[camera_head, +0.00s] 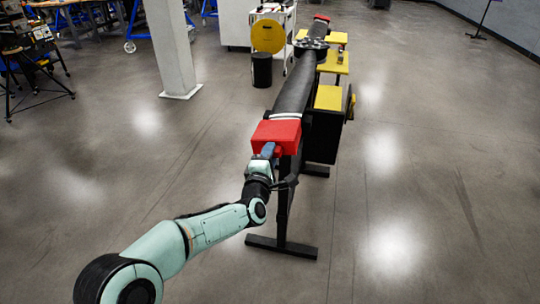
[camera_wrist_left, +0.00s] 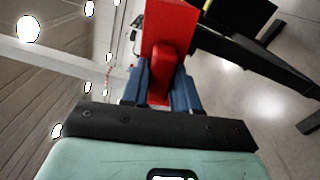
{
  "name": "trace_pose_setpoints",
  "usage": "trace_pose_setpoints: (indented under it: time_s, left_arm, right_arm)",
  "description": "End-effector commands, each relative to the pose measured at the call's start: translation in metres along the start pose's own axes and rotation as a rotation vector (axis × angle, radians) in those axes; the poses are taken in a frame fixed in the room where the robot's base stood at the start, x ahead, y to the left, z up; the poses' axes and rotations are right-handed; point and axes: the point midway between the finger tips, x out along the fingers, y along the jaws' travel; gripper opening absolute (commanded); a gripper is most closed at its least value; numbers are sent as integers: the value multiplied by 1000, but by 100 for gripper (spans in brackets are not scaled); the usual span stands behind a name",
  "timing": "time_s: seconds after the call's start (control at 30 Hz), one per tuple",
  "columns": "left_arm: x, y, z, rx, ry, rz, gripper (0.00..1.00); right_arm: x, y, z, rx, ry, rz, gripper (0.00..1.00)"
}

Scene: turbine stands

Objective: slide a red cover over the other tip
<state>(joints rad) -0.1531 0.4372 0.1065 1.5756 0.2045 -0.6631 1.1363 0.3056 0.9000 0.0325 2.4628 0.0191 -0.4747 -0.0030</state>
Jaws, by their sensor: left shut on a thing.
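A box-shaped red cover (camera_head: 277,134) is at the near end of the long dark turbine shaft (camera_head: 297,88), in line with it. It hides that tip, so I cannot tell how far over it the cover sits. My left gripper (camera_head: 268,151) is shut on the cover's near side. In the left wrist view, the blue fingers of the left gripper (camera_wrist_left: 160,82) close on a red grip (camera_wrist_left: 166,62) projecting from the cover (camera_wrist_left: 170,25). A small red piece (camera_head: 321,17) shows at the shaft's far tip. My right gripper is not in view.
A black stand with a floor foot (camera_head: 281,247) carries the near end. Yellow platforms (camera_head: 329,97) stand along the shaft's right side. A black bin (camera_head: 262,70) and a white cart stand behind. The floor either side is mostly clear.

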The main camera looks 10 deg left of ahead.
Motion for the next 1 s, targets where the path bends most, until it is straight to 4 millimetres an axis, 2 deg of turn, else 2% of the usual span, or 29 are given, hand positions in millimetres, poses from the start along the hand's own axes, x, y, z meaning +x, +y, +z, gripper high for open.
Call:
trace_pose_setpoints:
  time_s: [0.47,0.5,0.57,0.77,0.8,1.0]
  left_arm:
    - [1,1,0,0,0,1,0]
    - [1,1,0,0,0,1,42]
    - [1,0,0,0,0,1,59]
    - [1,0,0,0,0,1,59]
    - [0,0,0,0,0,-1,68]
    - [1,0,0,0,0,-1,68]
  right_arm:
    - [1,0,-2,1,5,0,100]
    - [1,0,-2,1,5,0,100]
    - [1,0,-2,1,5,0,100]
    - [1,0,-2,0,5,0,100]
    - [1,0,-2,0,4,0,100]
    - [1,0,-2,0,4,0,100]
